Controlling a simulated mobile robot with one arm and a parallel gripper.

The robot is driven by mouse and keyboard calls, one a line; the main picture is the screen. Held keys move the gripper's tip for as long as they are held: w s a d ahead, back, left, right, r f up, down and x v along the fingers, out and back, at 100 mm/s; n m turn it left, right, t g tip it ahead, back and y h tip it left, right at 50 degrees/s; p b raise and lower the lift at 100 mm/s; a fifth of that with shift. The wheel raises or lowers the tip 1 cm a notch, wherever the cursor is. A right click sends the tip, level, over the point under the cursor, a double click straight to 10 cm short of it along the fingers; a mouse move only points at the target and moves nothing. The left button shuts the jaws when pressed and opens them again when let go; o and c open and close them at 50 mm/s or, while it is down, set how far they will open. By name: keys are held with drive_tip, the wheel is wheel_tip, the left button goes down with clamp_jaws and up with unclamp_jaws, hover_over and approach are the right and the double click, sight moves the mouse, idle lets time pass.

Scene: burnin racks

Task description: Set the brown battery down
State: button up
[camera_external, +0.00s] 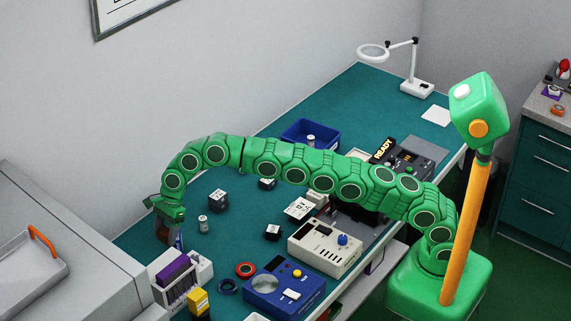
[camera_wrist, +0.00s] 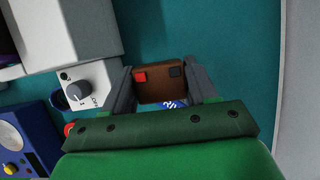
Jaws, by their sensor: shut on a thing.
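The brown battery (camera_wrist: 160,84) has a red and a black terminal on its face. In the wrist view it sits between both fingers of my gripper (camera_wrist: 161,88), which is shut on it. In the external view my gripper (camera_external: 168,222) points down at the far left end of the green table, with the brown battery (camera_external: 162,236) partly showing below it. Whether the battery touches the table cannot be told. A blue patch with white lettering (camera_wrist: 172,104) shows beside the battery, partly hidden by the gripper.
A white rack with a purple block (camera_external: 174,268) and a yellow battery (camera_external: 198,303) stand just in front of my gripper. A white box with a knob (camera_wrist: 82,92) is left in the wrist view.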

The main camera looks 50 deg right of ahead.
sight(163, 241)
drive_tip(key=a, duration=0.1)
drive_tip(key=s+a, duration=0.1)
drive_tip(key=shift+s+a+f, duration=0.1)
drive_tip(key=shift+s+a, duration=0.1)
drive_tip(key=shift+a, duration=0.15)
drive_tip(key=shift+s+a+f, duration=0.1)
drive_tip(key=shift+a+f, duration=0.05)
drive_tip(key=shift+a, duration=0.05)
drive_tip(key=shift+f, duration=3.95)
drive_tip(key=shift+s+f, duration=0.1)
drive_tip(key=o, duration=1)
